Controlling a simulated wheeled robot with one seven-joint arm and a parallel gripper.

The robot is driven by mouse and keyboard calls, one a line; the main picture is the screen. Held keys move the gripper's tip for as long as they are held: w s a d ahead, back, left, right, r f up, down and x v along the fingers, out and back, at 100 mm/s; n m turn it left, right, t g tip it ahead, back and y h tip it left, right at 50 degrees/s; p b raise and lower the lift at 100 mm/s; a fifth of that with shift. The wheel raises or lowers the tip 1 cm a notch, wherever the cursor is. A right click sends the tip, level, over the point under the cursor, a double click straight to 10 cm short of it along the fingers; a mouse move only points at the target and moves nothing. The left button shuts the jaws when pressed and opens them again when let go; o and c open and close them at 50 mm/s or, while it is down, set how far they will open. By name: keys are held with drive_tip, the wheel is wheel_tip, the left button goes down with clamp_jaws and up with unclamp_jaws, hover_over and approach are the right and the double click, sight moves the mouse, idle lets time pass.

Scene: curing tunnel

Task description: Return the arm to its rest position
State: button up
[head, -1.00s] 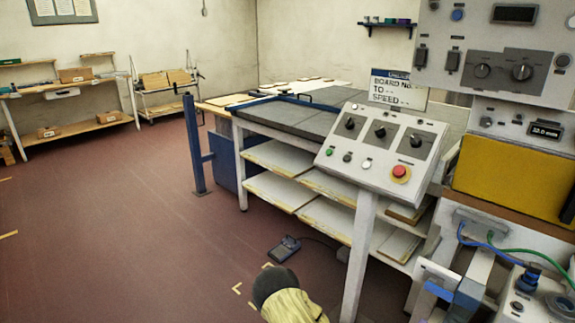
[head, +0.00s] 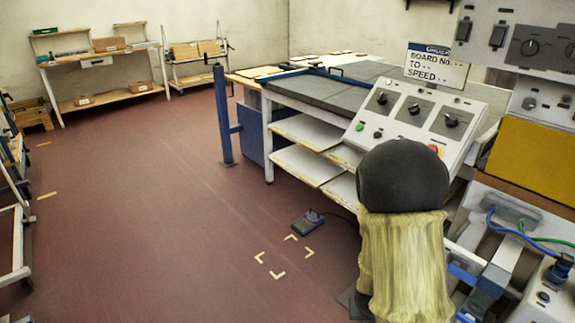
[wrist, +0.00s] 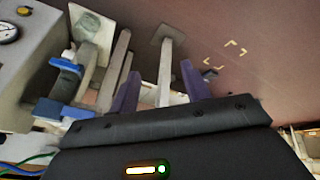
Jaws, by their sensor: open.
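My gripper (wrist: 159,90) shows in the wrist view as two purple-blue fingers standing apart, with nothing between them. The fingers point toward the red-brown floor and the white legs of the control stand. My gripper itself does not show in the head view.
A grey-topped table (head: 315,92) with shelves stands behind the panel. A blue post (head: 222,115) stands at its left. A foot pedal (head: 308,221) lies on the floor near yellow corner marks (head: 277,275). Machinery with a yellow panel (head: 535,160) fills the right. Open floor (head: 150,200) lies left.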

drive_tip(key=s+a+r+n+g+y, duration=0.1)
drive_tip(key=s+a+r, duration=0.25)
drive_tip(key=r, duration=0.35)
drive_tip(key=s+a+r+n+g+y, duration=0.1)
drive_tip(key=s+a+r+y, duration=0.2)
drive_tip(key=r, duration=0.4)
wheel_tip(320, 180, up, 18)
drive_tip(key=h+p, duration=0.1)
drive_tip(key=p, duration=1.8)
drive_tip(key=shift+s+d+r+p, duration=0.15)
drive_tip(key=shift+s+r+p, duration=0.05)
drive_tip(key=shift+s+p, duration=0.1)
drive_tip(key=shift+f, duration=0.1)
